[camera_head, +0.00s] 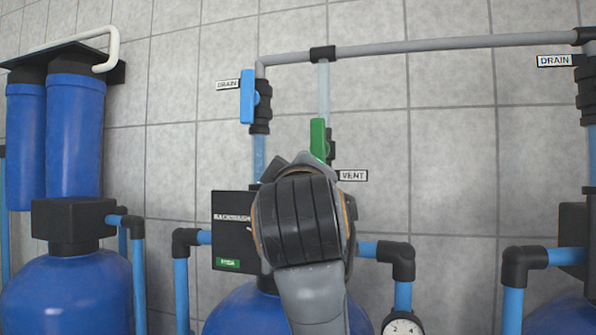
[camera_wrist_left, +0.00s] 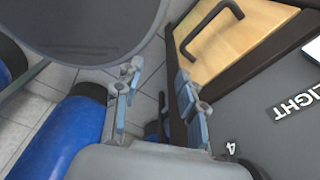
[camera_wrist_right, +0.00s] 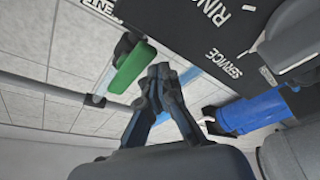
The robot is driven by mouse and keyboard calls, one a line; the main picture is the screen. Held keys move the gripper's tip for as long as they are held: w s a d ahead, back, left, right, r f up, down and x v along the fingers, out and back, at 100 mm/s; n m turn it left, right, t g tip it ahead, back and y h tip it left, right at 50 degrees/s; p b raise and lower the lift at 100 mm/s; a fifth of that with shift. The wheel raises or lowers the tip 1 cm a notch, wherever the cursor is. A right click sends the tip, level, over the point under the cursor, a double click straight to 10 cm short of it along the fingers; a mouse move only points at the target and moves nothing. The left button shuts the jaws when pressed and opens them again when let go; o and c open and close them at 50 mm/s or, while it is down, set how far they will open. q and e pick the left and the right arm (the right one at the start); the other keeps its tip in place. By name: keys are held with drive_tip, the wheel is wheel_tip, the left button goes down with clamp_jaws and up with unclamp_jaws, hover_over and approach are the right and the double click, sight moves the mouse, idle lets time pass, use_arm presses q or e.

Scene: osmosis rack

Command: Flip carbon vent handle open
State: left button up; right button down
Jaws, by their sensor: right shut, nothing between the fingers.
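The green vent handle (camera_head: 318,140) is upright on the pipe, in line with it, just above and left of the VENT label (camera_head: 352,175). It also shows in the right wrist view (camera_wrist_right: 132,66), left of the fingers. My right arm rises in the head view, its wrist in front of the tank; it hides its own fingers there. My right gripper (camera_wrist_right: 160,72) is shut and empty, its fingertips close to the green handle with a small gap in the picture. My left gripper (camera_wrist_left: 158,108) is open and empty, away from the vent, absent from the head view.
A blue drain handle (camera_head: 247,97) is left of the vent, with a grey pipe (camera_head: 430,46) across the top. A black control box (camera_head: 232,232) is behind my right wrist. A wooden drawer front (camera_wrist_left: 235,45) is near my left gripper. Bare tiled wall is right of the vent.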

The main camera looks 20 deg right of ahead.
drive_tip(key=v, duration=1)
drive_tip(key=shift+s, duration=0.4)
drive_tip(key=shift+a, duration=0.15)
